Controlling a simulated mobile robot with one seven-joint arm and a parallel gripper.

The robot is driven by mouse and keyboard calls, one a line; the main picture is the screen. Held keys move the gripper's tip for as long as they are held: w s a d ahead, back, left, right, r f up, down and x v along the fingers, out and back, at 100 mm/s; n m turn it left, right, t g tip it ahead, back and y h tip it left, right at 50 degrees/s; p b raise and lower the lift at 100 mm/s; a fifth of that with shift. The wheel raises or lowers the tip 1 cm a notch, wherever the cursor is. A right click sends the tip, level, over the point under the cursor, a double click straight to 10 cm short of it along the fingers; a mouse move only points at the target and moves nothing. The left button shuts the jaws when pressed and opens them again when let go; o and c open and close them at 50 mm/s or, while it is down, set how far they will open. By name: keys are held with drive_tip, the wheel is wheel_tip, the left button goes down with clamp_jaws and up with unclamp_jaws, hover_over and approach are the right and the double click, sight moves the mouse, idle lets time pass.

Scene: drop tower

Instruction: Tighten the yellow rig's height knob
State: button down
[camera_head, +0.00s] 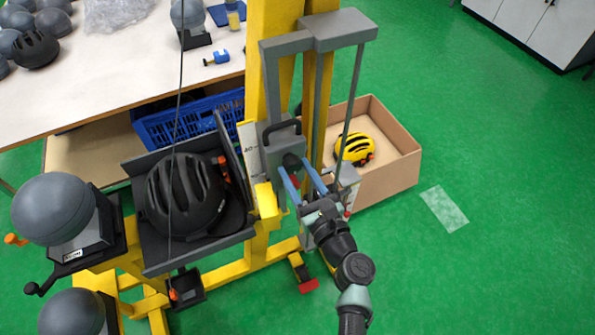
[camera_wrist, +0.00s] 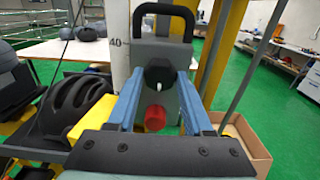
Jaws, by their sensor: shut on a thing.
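The yellow rig (camera_head: 262,60) stands upright in the middle of the head view. A grey carriage (camera_wrist: 155,50) with a black handle is on its column. A black faceted knob (camera_wrist: 159,73) sticks out of the carriage; it also shows in the head view (camera_head: 292,161). My gripper (camera_head: 294,167) has its blue fingers on either side of the knob and is shut on it. The wrist view also shows the gripper (camera_wrist: 161,78) at the knob, near the scale's 40 mark. A red round part (camera_wrist: 155,118) lies just below the knob, between the fingers.
A black helmet (camera_head: 185,195) sits in the grey cradle left of the column. A cardboard box (camera_head: 392,180) holding a yellow helmet (camera_head: 354,149) stands behind right. A thin cable (camera_head: 180,80) hangs at the left. Green floor on the right is mostly clear.

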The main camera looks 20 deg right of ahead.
drive_tip(key=shift+n+b, duration=0.3)
drive_tip(key=n+b, duration=0.3)
drive_tip(key=shift+f, duration=0.2)
drive_tip(key=n+b, duration=0.4)
drive_tip(key=n, duration=0.1)
drive_tip(key=shift+n, duration=0.4)
drive_tip(key=n+b, duration=0.3)
drive_tip(key=n, duration=0.1)
drive_tip(key=shift+n+b, duration=0.3)
drive_tip(key=shift+b, duration=0.1)
drive_tip(key=shift+r+n+b, duration=0.15)
drive_tip(key=shift+n+b, duration=0.6)
drive_tip(key=shift+n, duration=0.2)
drive_tip(key=shift+r+n+b, duration=0.1)
drive_tip(key=shift+n+b, duration=0.65)
drive_tip(key=shift+n, duration=0.2)
drive_tip(key=shift+r, duration=0.1)
drive_tip(key=shift+c, duration=1.5)
unclamp_jaws()
drive_tip(key=shift+s, duration=0.1)
